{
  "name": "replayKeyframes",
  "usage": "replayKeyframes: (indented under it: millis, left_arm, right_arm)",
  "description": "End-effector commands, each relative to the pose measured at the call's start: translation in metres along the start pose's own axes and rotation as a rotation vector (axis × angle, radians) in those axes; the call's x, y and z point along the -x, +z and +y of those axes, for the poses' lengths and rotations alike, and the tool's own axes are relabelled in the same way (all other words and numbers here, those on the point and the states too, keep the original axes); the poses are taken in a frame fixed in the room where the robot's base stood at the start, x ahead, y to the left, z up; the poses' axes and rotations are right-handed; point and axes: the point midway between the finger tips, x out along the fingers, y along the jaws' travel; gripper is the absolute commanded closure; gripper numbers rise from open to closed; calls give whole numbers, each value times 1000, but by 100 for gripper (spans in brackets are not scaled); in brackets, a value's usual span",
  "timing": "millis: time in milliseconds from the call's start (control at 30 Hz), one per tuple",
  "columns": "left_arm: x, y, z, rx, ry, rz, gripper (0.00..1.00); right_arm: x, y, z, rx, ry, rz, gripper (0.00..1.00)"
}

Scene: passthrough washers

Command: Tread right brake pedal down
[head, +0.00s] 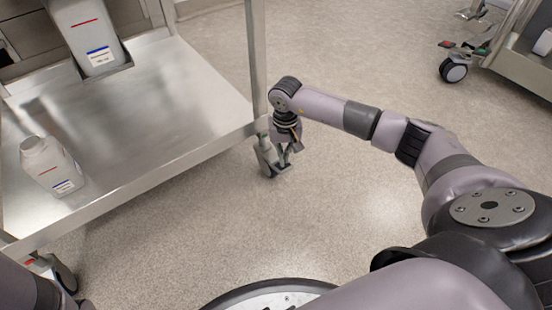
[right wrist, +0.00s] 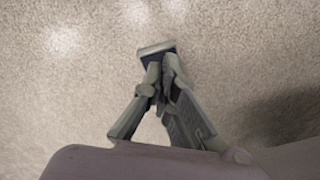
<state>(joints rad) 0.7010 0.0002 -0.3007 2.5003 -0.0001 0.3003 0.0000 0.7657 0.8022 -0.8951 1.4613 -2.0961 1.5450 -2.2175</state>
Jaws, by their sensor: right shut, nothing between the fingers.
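The cart's front right caster (head: 265,157) stands on the floor under the right leg of the steel cart (head: 150,172). My right gripper (head: 284,163) points down right beside this caster, close to the floor. The right brake pedal is not clearly seen; the gripper seems to cover its place. In the right wrist view the fingers of the gripper (right wrist: 157,58) come together, shut and empty. A small grey block shows at their tips; I cannot tell whether it is fingertip or pedal. Contact with the pedal cannot be told. My left gripper is out of view.
Another cart (head: 515,62) stands at top right. The floor between is clear.

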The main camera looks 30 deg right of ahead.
Motion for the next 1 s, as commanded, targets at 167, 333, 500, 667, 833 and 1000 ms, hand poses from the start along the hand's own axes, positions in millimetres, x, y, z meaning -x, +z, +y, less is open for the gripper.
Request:
replayKeyframes:
  millis: [167, 333, 500, 667, 833, 1000]
  left_arm:
    - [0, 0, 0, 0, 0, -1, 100]
    - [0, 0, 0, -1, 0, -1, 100]
    - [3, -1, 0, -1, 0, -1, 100]
    - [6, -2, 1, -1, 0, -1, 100]
    - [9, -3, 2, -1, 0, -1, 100]
    - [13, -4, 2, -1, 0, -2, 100]
  right_arm:
    - [0, 0, 0, 0, 0, 0, 100]
    - [0, 0, 0, 0, 0, 0, 100]
    - [-4, 0, 0, 0, 0, 0, 100]
    - [-9, 0, 0, 0, 0, 0, 100]
    - [-14, 0, 0, -1, 0, 0, 100]
    - [-19, 0, 0, -1, 0, 0, 100]
